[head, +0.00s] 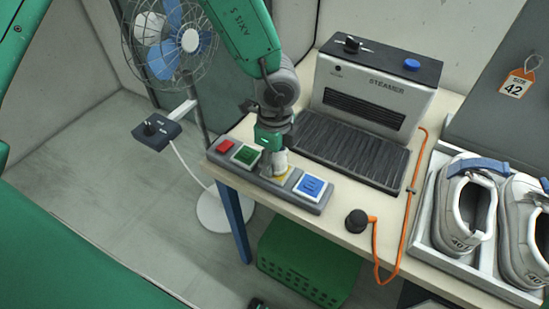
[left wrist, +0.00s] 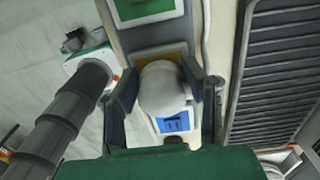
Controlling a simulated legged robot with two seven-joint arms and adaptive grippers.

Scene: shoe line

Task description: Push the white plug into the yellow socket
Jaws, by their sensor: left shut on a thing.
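The white plug (head: 280,161) is upright between the fingers of my left gripper (head: 272,143), over the yellow socket (head: 268,174) of a grey socket strip. In the left wrist view, the plug's rounded white body (left wrist: 162,90) sits between the two fingers of my left gripper (left wrist: 165,88). The plug hides most of the yellow socket, and a yellow edge (left wrist: 150,54) shows beside it. I cannot tell whether the plug touches the socket or how deep it sits. I do not see my right gripper.
The strip also has red (head: 224,146), green (head: 246,155) and blue (head: 310,186) sockets. A steamer (head: 372,85) stands behind it. An orange cable (head: 404,222) and black plug (head: 356,221) lie to the right, beside a shoe tray (head: 434,198). A fan (head: 170,40) stands at left.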

